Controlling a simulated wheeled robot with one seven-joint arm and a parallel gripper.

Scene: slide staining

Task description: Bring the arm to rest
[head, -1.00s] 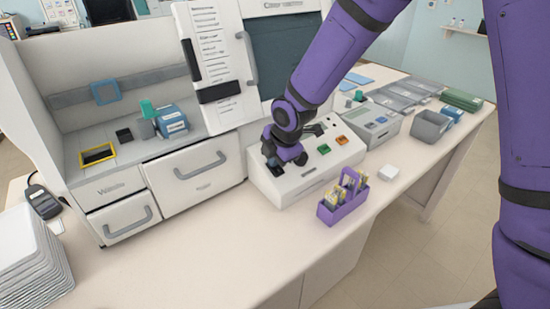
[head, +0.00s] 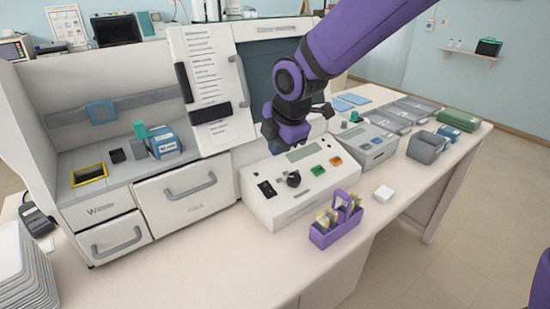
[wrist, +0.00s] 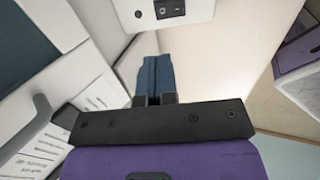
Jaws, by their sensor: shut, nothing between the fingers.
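My gripper (head: 276,146) is up over the back left part of the white control box (head: 270,206), in front of the staining machine (head: 160,190). In the head view its fingers are small and dark, partly hidden behind my purple wrist. In the wrist view the two blue fingers of my gripper (wrist: 154,78) lie side by side, shut, with nothing between them. The white control box also shows at the top of the wrist view (wrist: 195,10). In the head view it carries a dark knob (head: 293,179), a green button (head: 317,170) and an orange button (head: 336,161).
A purple slide rack (head: 337,222) stands in front of the control box, with a small white block (head: 383,194) to its right. A grey device (head: 366,146) and grey bins (head: 428,146) stand farther right. White trays (head: 25,265) are stacked at the left.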

